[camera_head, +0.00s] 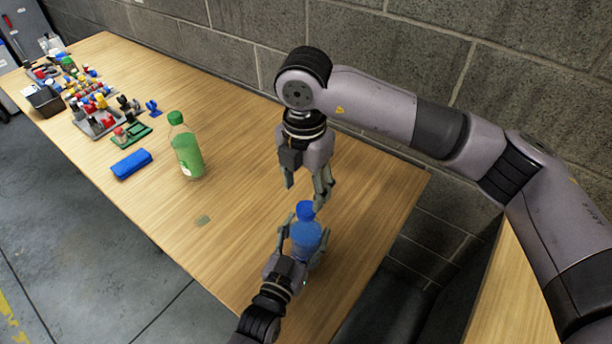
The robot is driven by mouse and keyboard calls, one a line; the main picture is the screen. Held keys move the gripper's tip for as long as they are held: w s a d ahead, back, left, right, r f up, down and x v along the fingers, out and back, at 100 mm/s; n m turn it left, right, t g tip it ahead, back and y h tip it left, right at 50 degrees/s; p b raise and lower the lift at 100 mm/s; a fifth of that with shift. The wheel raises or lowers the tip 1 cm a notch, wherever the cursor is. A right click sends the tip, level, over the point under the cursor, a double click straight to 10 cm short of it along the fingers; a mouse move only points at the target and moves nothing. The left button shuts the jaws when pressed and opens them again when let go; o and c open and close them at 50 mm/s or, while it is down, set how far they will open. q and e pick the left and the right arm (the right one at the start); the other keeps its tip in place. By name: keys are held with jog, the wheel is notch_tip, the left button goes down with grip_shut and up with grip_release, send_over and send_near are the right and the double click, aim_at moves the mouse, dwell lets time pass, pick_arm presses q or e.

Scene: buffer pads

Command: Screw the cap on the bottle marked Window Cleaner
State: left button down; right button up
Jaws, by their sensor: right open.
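A bottle of blue liquid (306,238) stands upright near the right end of the table. A blue cap (305,210) sits at its top; I cannot tell how tightly. No label can be read on it. My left gripper (300,249) comes from below with its fingers on both sides of the bottle, closed around its body. My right gripper (305,191) is open and empty, pointing down just above the cap, with a finger on each side.
A green bottle (187,150) stands left on the table (235,185), beside a blue case (131,164). Several small coloured parts, trays and a dark bin (46,103) fill the far left end. A block wall runs behind. The table's middle is mostly clear.

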aim_at(306, 208)
jog(key=n, duration=0.7)
jog(key=shift+r, duration=0.3)
jog(key=n, duration=0.7)
jog(key=shift+r, duration=0.25)
jog(key=n, duration=0.6)
jog(key=shift+r, duration=0.25)
jog(key=n, duration=0.7)
jog(key=shift+d+r, duration=0.1)
jog(key=shift+r, duration=0.15)
jog(key=shift+f, duration=4.05)
jog(key=shift+w, duration=0.1)
jog(key=c, duration=1.2)
jog(key=o, duration=1.4)
jog(key=shift+c, duration=0.2)
